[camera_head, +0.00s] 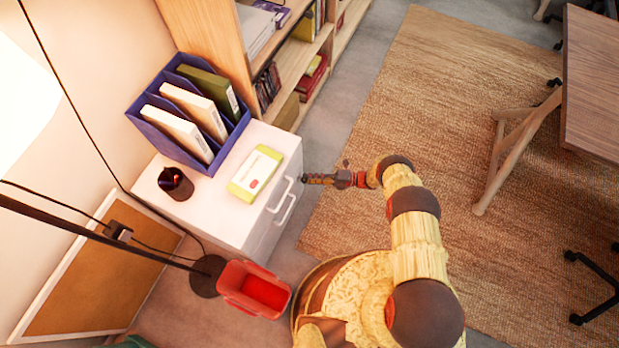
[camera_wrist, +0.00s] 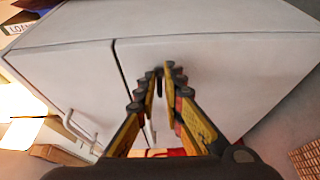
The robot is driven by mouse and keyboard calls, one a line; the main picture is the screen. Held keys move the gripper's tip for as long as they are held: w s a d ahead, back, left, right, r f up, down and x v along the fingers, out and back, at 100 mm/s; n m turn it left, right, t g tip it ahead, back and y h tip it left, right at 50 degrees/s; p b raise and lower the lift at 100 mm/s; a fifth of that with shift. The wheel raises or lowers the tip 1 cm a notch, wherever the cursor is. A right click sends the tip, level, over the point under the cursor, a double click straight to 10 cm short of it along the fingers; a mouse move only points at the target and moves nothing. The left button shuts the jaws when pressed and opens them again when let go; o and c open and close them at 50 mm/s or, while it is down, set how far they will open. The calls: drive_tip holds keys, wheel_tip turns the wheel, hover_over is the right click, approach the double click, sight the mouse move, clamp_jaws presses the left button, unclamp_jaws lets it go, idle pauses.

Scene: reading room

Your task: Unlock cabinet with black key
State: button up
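The white cabinet (camera_head: 227,205) stands left of my arm, with two light bar handles on its drawer fronts. It fills much of the wrist view (camera_wrist: 235,75). My gripper (camera_head: 309,179) is at the upper part of the cabinet's front, beside the upper handle (camera_head: 281,194). In the wrist view its fingertips (camera_wrist: 160,74) are close together on a small dark piece (camera_wrist: 158,73), which looks like the black key. The key is mostly hidden by the fingers. Its tip points at the cabinet front; I cannot tell whether it sits in a lock.
On the cabinet stand a blue file holder (camera_head: 165,118), a dark pen cup (camera_head: 176,184) and a green-white box (camera_head: 255,172). A red bin (camera_head: 254,288) stands on the floor below. A wooden bookshelf (camera_head: 210,50) is behind, a wooden table (camera_head: 595,85) at right.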

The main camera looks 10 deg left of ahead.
drive_tip(key=o, duration=0.3)
drive_tip(key=d, duration=1.2)
drive_tip(key=shift+w, duration=0.3)
